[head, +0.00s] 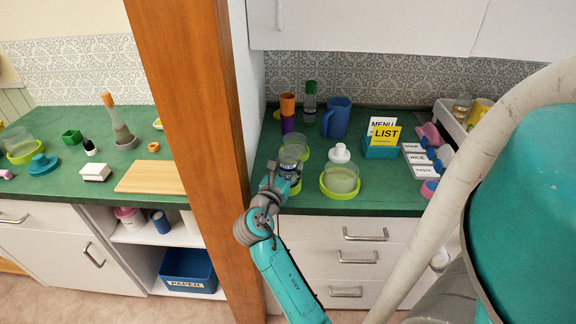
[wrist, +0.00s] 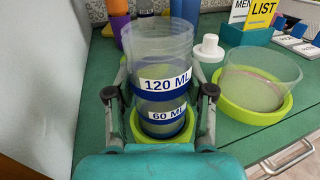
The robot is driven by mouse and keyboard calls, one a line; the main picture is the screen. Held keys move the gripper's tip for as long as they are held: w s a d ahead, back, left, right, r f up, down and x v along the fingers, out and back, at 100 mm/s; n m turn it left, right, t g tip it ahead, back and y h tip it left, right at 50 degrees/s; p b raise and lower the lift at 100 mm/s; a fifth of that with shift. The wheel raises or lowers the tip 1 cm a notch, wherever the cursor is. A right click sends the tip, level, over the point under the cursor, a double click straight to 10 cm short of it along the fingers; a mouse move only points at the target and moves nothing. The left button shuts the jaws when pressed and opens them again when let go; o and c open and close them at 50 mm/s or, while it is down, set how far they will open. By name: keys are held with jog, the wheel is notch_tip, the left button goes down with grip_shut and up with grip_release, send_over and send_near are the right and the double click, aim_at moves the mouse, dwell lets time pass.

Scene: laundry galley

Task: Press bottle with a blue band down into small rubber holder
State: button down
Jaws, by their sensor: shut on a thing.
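The bottle (wrist: 158,55) is a clear, wide cylinder with blue bands and white labels reading 120 ML and 60 ML. My gripper (wrist: 161,100) is shut on it, with one finger on each side; the gripper (head: 287,172) also shows in the head view, at the counter's front left. The bottle stands about upright. A small lime-green rubber holder (wrist: 137,126) shows around the bottle's lower end. The bottle's base is hidden by the front of the holder and my gripper, so I cannot tell how deep it sits.
A wider clear tub in a lime-green ring (head: 326,187) stands close on the right. A white-capped item (head: 339,153), a blue jug (head: 337,118) and stacked cups (head: 288,104) stand behind. A wooden post (head: 185,120) rises on the left.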

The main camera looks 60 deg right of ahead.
jog(key=shift+f, duration=0.5)
jog(key=shift+c, duration=1.7)
grip_release()
jog(key=shift+a, duration=0.1)
jog(key=a, duration=0.9)
jog(key=shift+s+a, duration=0.35)
jog(key=shift+s, duration=0.05)
jog(key=shift+s, duration=0.1)
dwell(0.4)
